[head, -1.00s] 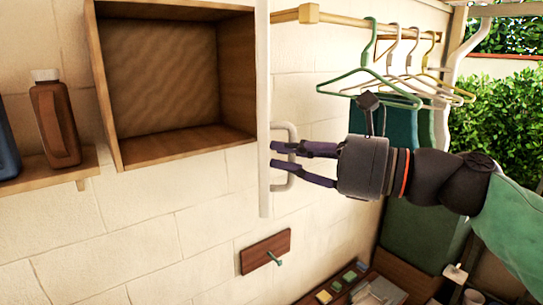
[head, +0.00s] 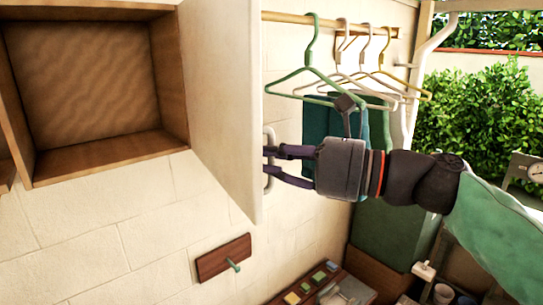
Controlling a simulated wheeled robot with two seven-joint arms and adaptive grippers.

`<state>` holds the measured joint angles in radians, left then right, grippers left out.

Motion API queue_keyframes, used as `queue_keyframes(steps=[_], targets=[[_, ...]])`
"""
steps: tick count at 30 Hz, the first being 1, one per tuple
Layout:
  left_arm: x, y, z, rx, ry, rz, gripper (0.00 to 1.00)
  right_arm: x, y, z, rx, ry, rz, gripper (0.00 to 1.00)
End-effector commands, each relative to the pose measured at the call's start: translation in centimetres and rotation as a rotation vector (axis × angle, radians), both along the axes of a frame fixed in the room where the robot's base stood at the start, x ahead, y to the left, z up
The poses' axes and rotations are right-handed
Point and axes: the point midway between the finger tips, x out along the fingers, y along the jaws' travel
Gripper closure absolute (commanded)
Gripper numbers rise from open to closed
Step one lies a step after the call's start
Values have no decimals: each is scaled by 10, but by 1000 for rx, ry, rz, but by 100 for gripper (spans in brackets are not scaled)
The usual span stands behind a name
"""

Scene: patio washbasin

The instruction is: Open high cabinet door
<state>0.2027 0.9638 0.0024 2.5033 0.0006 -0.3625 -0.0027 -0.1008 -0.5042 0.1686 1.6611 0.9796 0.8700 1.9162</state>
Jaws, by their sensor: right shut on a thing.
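The high cabinet (head: 100,160) is a wooden box on the wall at the upper left, and its inside is bare where it shows. Its white door (head: 222,90) stands swung open on the right side of the box, with its inner face toward me. My right gripper (head: 266,166) comes in from the right and is shut on the door's pale handle (head: 269,185), on the door's outer side. The fingertips are partly hidden behind the door's edge. My left gripper is not in view.
A wooden rail with several hangers (head: 310,70) and hanging cloths (head: 316,122) is right of the door, close behind my right gripper. A wooden hook board (head: 222,258) is on the wall below. A shelf with small coloured items (head: 305,287) is at the bottom.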

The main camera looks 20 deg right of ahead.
Motion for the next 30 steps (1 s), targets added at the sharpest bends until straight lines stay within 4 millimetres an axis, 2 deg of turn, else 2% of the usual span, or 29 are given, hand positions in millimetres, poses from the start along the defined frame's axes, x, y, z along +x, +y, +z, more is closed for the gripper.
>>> queue_keyframes(steps=[8,9,10,22,30], targets=[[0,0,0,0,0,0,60,1,1,-2,-2,6,2,100],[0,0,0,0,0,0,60,1,1,-2,-2,6,2,73],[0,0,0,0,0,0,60,1,1,-2,-2,6,2,70],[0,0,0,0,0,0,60,-1,-3,-1,0,1,-1,70],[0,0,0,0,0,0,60,-22,-27,-1,1,2,-6,70]])
